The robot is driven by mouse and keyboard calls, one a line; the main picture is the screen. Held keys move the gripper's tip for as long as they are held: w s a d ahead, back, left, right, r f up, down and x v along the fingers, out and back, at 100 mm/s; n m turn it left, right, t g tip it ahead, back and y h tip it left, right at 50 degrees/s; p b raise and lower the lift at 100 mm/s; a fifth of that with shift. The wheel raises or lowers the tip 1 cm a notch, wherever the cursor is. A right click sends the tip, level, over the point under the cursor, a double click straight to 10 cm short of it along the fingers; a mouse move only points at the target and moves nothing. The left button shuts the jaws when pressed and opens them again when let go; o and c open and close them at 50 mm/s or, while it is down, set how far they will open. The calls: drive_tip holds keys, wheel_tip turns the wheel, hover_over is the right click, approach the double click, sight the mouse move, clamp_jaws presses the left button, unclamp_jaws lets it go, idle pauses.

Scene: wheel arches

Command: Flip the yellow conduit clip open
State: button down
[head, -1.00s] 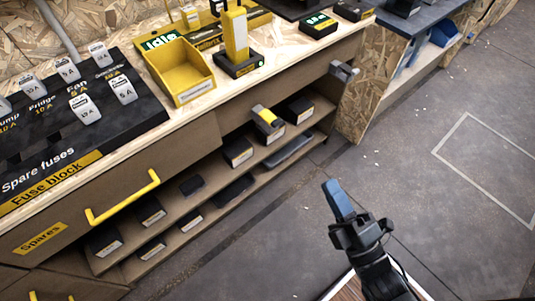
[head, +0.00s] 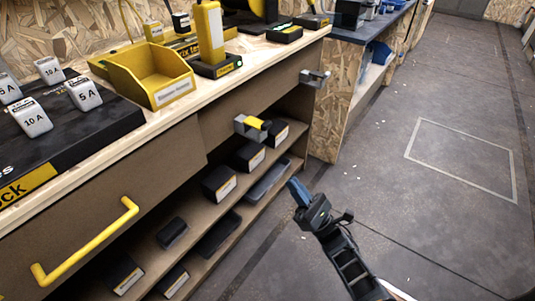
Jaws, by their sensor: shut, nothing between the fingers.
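The yellow conduit clip (head: 257,123) is a small grey bracket with a yellow top part. It is fixed to the front of the workbench, above the open shelves, near the middle of the head view. I cannot tell from here whether its yellow part is latched. My gripper (head: 298,191) has blue fingers, which are shut and empty. It is below and to the right of the clip in the picture, apart from it, in front of the shelves' right end.
A plain grey bracket (head: 315,78) sticks out at the bench's right corner. A yellow drawer handle (head: 88,240) juts out at lower left. Black boxes (head: 219,183) stand on the shelves below. A yellow bin (head: 150,75) is on the benchtop. The floor (head: 430,220) to the right is clear.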

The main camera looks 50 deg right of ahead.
sight(265, 130)
idle(0.3)
drive_tip(key=p+x, duration=0.1)
drive_tip(key=x, duration=0.8)
drive_tip(key=r, duration=0.2)
drive_tip(key=r+p, duration=0.1)
drive_tip(key=shift+w+r, duration=0.25)
drive_tip(key=shift+w, duration=0.1)
drive_tip(key=shift+r, duration=0.6)
drive_tip(key=shift+r, duration=0.1)
drive_tip(key=shift+s+r+g+p, duration=0.1)
drive_tip(key=shift+r+g+p, duration=0.15)
drive_tip(key=shift+p, duration=0.45)
